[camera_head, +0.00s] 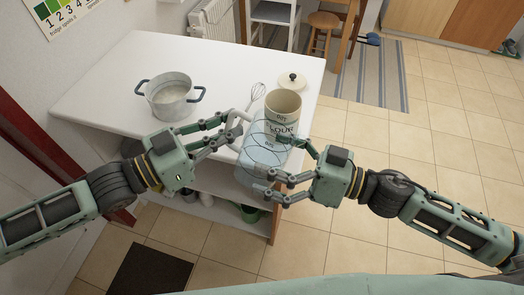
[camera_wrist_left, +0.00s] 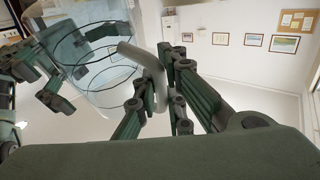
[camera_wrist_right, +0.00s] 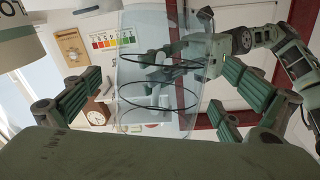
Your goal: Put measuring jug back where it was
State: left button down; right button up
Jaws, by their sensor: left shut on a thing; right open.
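The measuring jug (camera_head: 264,155) is clear with dark rings and a pale handle. It is held in the air at the front edge of the white counter. My left gripper (camera_head: 236,126) is shut on the jug's handle, which shows between its fingers in the left wrist view (camera_wrist_left: 152,75). My right gripper (camera_head: 277,165) is open, with its fingers spread on the right side of the jug. In the right wrist view the clear jug body (camera_wrist_right: 158,85) stands between the spread fingers. I cannot tell whether they touch it.
The white counter (camera_head: 110,85) holds a grey pot (camera_head: 170,98) on the left, a whisk (camera_head: 257,92), a flour canister (camera_head: 283,108) right behind the jug and a pale lid (camera_head: 291,81). Shelves with a green item (camera_head: 250,213) lie below. The counter's front left is clear.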

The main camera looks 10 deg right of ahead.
jog(key=shift+x, duration=0.95)
jog(key=shift+c, duration=0.2)
jog(key=c, duration=1.3)
pick_arm(q)
jog(key=c, duration=1.7)
grip_release()
jog(key=shift+c, duration=0.2)
